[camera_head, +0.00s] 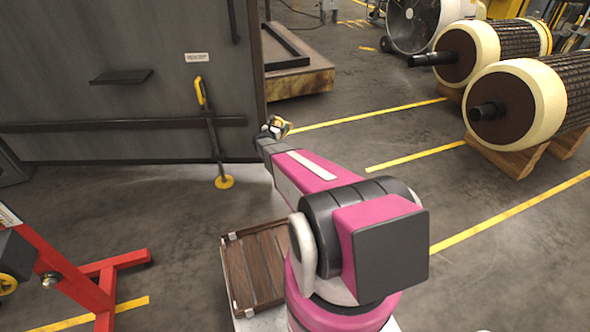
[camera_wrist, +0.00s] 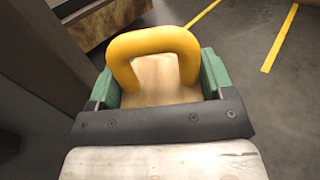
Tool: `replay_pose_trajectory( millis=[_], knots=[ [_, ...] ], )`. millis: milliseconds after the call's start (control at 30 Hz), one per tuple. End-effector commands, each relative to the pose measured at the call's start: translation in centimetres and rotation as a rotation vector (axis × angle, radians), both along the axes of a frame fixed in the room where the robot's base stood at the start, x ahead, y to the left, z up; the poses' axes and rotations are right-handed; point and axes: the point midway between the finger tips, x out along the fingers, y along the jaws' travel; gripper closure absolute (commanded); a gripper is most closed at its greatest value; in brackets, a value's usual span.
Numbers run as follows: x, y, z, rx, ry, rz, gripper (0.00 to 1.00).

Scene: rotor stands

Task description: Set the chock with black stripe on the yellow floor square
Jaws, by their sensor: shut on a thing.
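My gripper (camera_wrist: 158,76) shows its two green fingers in the wrist view, one on each side of a pale wooden block with a thick yellow handle (camera_wrist: 155,41). The fingers are shut on this block, which looks like the chock. No black stripe shows on its visible part, and its lower part is hidden by the dark gripper bar. In the head view my gripper (camera_head: 271,133) is small, at the end of my outstretched arm, with a bit of yellow and white at it. It is off the floor. I see no yellow floor square, only yellow lines.
A grey cabinet wall (camera_head: 120,75) with a yellow-footed prop (camera_head: 223,182) stands left of my arm. A wooden slatted tray (camera_head: 252,270) lies below. A red stand (camera_head: 92,280) is at lower left. Two rotors (camera_head: 520,100) rest on wooden blocks at right. Floor between is clear.

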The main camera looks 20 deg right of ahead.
Motion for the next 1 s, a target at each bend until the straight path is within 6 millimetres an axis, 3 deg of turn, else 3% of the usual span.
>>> replay_pose_trajectory(
  millis=[33, 200, 400, 500, 700, 1000],
  knots=[
    [2.1, -1.5, -3.2, -0.002, 0.004, 0.003, 0.65],
    [5.3, -5.5, -11.1, -0.001, 0.003, 0.024, 0.65],
    [7.8, -10.1, -20.1, -0.001, 0.002, 0.044, 0.65],
    [8.4, -11.7, -23.6, -0.001, 0.001, 0.052, 0.65],
    [8.9, -13.6, -27.3, -0.002, -0.001, 0.062, 0.65],
    [9.0, -13.9, -30.8, -0.002, -0.001, 0.064, 0.65]
  ],
)
